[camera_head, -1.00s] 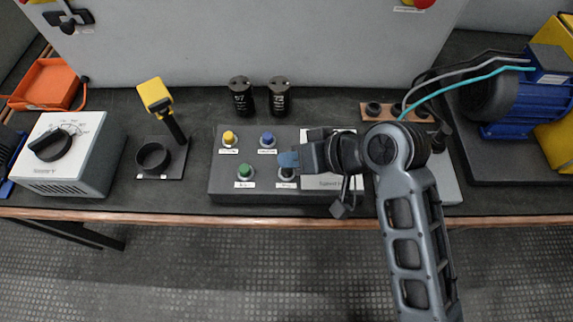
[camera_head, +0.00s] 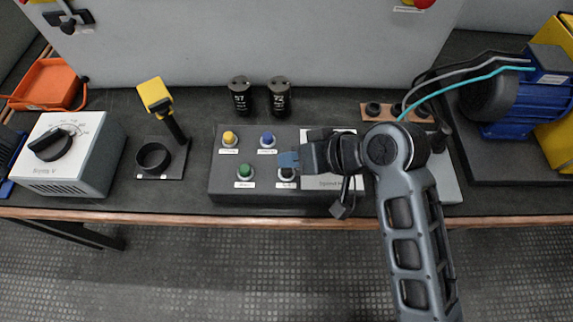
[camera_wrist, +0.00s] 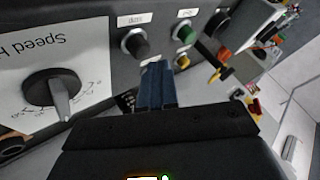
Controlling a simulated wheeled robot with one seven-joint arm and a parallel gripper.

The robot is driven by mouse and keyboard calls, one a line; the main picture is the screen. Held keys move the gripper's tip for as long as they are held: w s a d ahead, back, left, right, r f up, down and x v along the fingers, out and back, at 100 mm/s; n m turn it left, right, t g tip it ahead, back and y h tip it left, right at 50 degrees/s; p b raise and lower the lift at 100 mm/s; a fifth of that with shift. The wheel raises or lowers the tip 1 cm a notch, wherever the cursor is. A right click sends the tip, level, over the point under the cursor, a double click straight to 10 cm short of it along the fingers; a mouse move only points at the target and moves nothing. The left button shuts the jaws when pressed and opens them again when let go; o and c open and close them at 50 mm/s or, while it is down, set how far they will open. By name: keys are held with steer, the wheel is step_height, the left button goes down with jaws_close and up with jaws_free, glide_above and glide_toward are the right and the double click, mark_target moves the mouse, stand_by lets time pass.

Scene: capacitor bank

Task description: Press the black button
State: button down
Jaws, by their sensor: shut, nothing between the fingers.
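The black button (camera_head: 287,174) is at the front right of the group of buttons on the dark control box (camera_head: 225,197). In the head view my gripper partly covers it from above. In the wrist view the black button (camera_wrist: 136,43) shows whole, with a white label beside it. My gripper (camera_head: 284,159) has blue fingertips that are shut with nothing between them. In the wrist view the fingertips (camera_wrist: 153,68) are close to the black button, a little to one side. I cannot tell whether they touch it.
A green button (camera_head: 245,170) sits left of the black one, with yellow (camera_head: 229,138) and blue (camera_head: 267,139) buttons behind. A speed knob (camera_wrist: 50,93) is on a white plate beside the buttons. Two black capacitors (camera_head: 241,96) stand behind the box.

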mark_target(292, 170)
steer(key=shift+f, duration=0.35)
steer(key=shift+f+b, duration=0.5)
steer(key=shift+f, duration=0.45)
stand_by(1.0)
steer(key=shift+r, duration=0.1)
steer(key=shift+r+p, duration=1.3)
steer(key=shift+p, duration=0.05)
steer(key=shift+r, duration=0.1)
step_height(292, 170, up, 5)
steer(key=p, duration=0.5)
stand_by(0.4)
